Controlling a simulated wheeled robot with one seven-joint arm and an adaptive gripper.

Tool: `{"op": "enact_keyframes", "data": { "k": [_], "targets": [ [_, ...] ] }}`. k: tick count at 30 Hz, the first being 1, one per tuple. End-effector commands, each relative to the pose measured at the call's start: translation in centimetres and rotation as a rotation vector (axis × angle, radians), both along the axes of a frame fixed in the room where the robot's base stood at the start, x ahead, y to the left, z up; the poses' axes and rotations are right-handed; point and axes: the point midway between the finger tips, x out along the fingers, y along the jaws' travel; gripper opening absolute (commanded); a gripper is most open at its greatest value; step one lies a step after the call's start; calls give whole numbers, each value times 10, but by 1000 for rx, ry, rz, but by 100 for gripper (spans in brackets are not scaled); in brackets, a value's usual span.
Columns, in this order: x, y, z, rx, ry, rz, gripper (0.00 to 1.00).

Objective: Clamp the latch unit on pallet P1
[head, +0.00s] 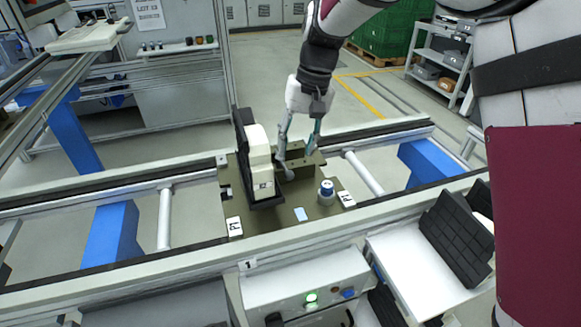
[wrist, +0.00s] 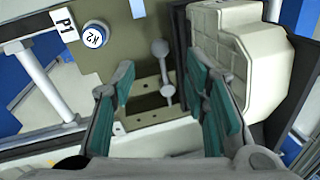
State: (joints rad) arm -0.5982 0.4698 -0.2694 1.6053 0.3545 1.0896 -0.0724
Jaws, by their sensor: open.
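Pallet P1 (head: 278,218) is an olive plate with P1 labels, lying across the conveyor rails. The latch unit (head: 261,165), a cream block against a black upright plate, stands on its left half. In the wrist view the latch unit (wrist: 252,62) is at the upper right, beside the right finger. A grey lever with ball ends (wrist: 161,50) stands on the pallet beside the unit. My gripper (head: 297,148) points down, open, over the pallet's far side. In the wrist view its teal fingers (wrist: 160,78) are spread on either side of the lever, with nothing visibly gripped.
A blue-capped knob marked K2 (head: 326,191) stands on the pallet's right side. A metal bracket with holes (wrist: 150,108) lies below the fingers. Conveyor rails (head: 120,183) run along both sides.

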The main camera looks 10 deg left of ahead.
Motion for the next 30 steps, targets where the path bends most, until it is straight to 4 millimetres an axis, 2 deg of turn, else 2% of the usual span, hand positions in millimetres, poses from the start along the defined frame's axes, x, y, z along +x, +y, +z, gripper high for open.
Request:
{"op": "enact_keyframes", "data": {
  "k": [6, 12, 18, 25, 26, 30],
  "targets": [
    [-3, 8, -42, -1, 3, 1, 41],
    [-4, 13, -66, 0, 1, 0, 41],
    [-4, 14, -75, 1, 0, 0, 41],
    [-4, 14, -75, 1, -1, 0, 41],
    [-4, 14, -75, 1, -1, 0, 37],
    [-4, 14, -75, 1, -1, 0, 5]
  ]
}}
